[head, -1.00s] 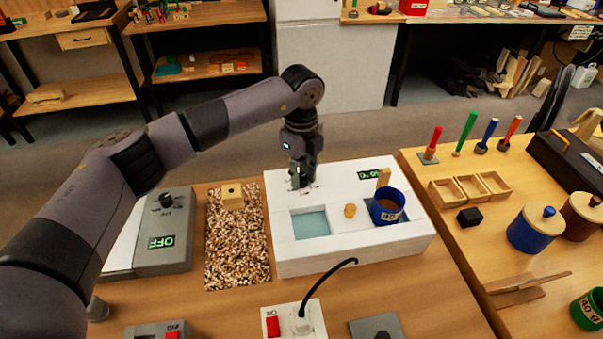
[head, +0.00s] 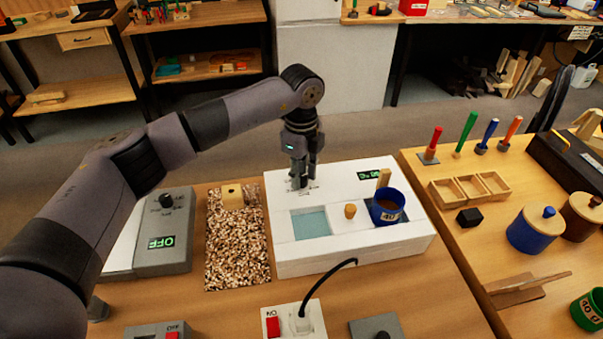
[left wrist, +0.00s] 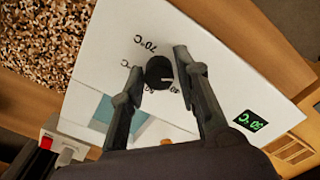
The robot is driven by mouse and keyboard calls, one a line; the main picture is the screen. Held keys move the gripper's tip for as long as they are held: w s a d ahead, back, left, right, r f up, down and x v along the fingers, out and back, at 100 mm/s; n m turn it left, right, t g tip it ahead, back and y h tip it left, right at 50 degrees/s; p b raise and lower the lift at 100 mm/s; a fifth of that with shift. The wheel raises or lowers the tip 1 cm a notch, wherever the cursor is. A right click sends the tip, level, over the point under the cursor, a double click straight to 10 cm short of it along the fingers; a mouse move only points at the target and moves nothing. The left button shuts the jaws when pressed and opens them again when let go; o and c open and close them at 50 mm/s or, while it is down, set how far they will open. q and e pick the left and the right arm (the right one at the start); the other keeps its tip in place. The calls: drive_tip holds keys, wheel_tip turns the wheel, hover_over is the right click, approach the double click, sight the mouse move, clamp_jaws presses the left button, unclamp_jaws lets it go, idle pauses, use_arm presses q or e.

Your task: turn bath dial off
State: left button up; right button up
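The white bath box (head: 345,252) stands on the bench, with a blue-grey opening (head: 310,224) in its top and a lit green display (head: 369,175). The display also shows upside down in the left wrist view (left wrist: 250,120); its figures are hard to read. The black round dial (left wrist: 158,72) has a pale pointer mark and temperature labels around it. My left gripper (head: 300,184) points down at the box's back left. In the left wrist view its two fingers (left wrist: 157,75) stand on either side of the dial, with narrow gaps. The right gripper is out of view.
A blue cup (head: 387,208) and a wooden knob (head: 350,211) are on the box, right of the opening. A speckled mat (head: 236,245) and a grey device (head: 164,255) reading OFF lie left. A plugged socket (head: 293,321) with a black cable stands in front.

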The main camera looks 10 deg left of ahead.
sight(302, 177)
use_arm(q)
drive_tip(key=shift+o, duration=1.3)
drive_tip(key=shift+r, duration=0.1)
wheel_tip(302, 177, up, 12)
drive_tip(key=shift+s+f, duration=0.1)
drive_tip(key=shift+f, duration=0.1)
